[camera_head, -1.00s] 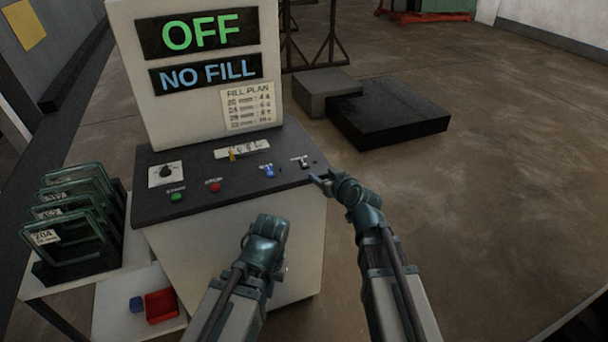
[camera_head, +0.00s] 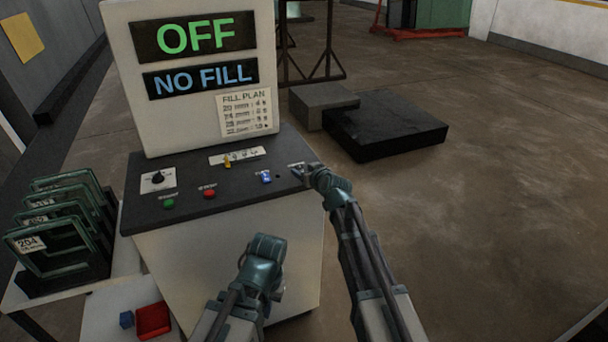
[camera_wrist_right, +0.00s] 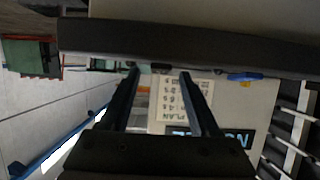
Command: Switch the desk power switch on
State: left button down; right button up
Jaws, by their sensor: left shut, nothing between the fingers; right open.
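The desk (camera_head: 150,212) is a dark sloped panel on a pale cabinet. Near its right end is a small switch on a white plate (camera_head: 295,168), mostly covered by my right gripper (camera_head: 307,172). That gripper is open, its fingertips at the switch. In the right wrist view, the open fingers (camera_wrist_right: 160,76) point at the panel edge, with a small dark part (camera_wrist_right: 160,69) between their tips. I cannot tell whether they touch it. The display (camera_head: 196,38) reads OFF and NO FILL. My left gripper (camera_head: 267,242) is shut and empty in front of the cabinet.
A blue switch (camera_head: 266,177) sits just left of the right gripper. A red button (camera_head: 209,193), a green button (camera_head: 168,203) and a black knob (camera_head: 158,178) are farther left. A rack of green frames (camera_head: 60,240) stands at left.

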jog(key=shift+w+a+f, duration=0.1)
jog(key=shift+w+f, duration=0.05)
jog(key=shift+w, duration=0.1)
jog(key=shift+c, duration=0.3)
grip_shut()
jog(key=shift+r, duration=0.2)
jog(key=g+p, duration=0.1)
jog(key=p, duration=0.2)
jog(key=w+r+g+h+p, duration=0.1)
jog(key=g+p, duration=0.1)
jog(key=p, duration=0.1)
jog(key=shift+a+p, duration=0.15)
jog(key=shift+p, duration=0.15)
jog(key=shift+f+g+p, duration=0.2)
jog(key=shift+g+p, duration=0.2)
jog(key=shift+p, duration=0.1)
jog(key=shift+s, duration=0.1)
